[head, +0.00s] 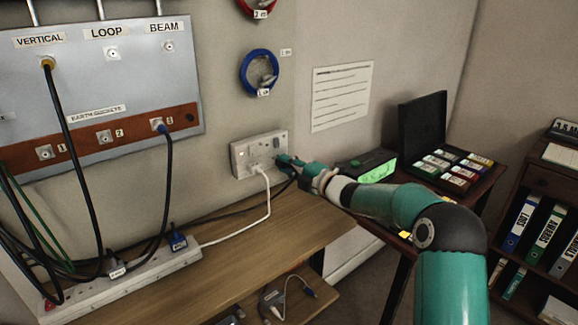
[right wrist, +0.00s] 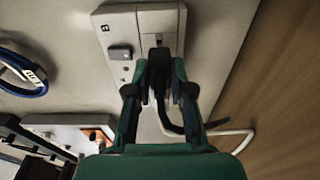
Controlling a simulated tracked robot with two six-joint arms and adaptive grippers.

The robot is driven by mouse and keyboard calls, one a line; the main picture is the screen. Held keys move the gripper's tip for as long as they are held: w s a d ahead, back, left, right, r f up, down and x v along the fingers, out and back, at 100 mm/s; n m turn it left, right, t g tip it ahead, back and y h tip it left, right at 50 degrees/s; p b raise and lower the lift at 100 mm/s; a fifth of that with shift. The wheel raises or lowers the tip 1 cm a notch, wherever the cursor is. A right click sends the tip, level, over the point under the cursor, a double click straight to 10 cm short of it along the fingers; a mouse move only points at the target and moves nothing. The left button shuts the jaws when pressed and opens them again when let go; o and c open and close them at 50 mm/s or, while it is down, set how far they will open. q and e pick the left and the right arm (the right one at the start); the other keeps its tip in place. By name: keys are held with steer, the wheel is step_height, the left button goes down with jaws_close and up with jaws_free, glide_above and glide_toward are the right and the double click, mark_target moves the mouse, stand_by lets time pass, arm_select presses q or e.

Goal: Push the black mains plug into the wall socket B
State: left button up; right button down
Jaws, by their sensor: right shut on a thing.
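The wall socket B (head: 243,151) is a white double outlet on the wall above the wooden bench. It shows closer in the right wrist view (right wrist: 110,35), with a "B" label. My right gripper (head: 287,161) is at the right-hand part of the socket. In the right wrist view the gripper (right wrist: 158,82) is shut on the black mains plug (right wrist: 158,65), whose front end is at the socket face. I cannot tell how deep its pins are. A black cable curves from the plug. My left gripper is not in view.
A white plug and cord (head: 266,195) occupy the socket's left part, just beside my gripper. A white power strip (head: 150,278) with plugs lies on the bench (head: 285,235). A green-lit device (head: 375,170) stands to the right, near my arm.

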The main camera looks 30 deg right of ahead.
steer(key=shift+w+a+p, duration=0.15)
steer(key=shift+w+p, duration=0.25)
steer(key=shift+w, duration=0.6)
steer(key=c, duration=0.9)
jaws_free()
steer(key=shift+c, duration=0.2)
steer(key=s+d, duration=0.2)
steer(key=s, duration=0.9)
steer(key=shift+s+d, duration=0.2)
steer(key=shift+s, duration=0.15)
steer(key=shift+f, duration=0.1)
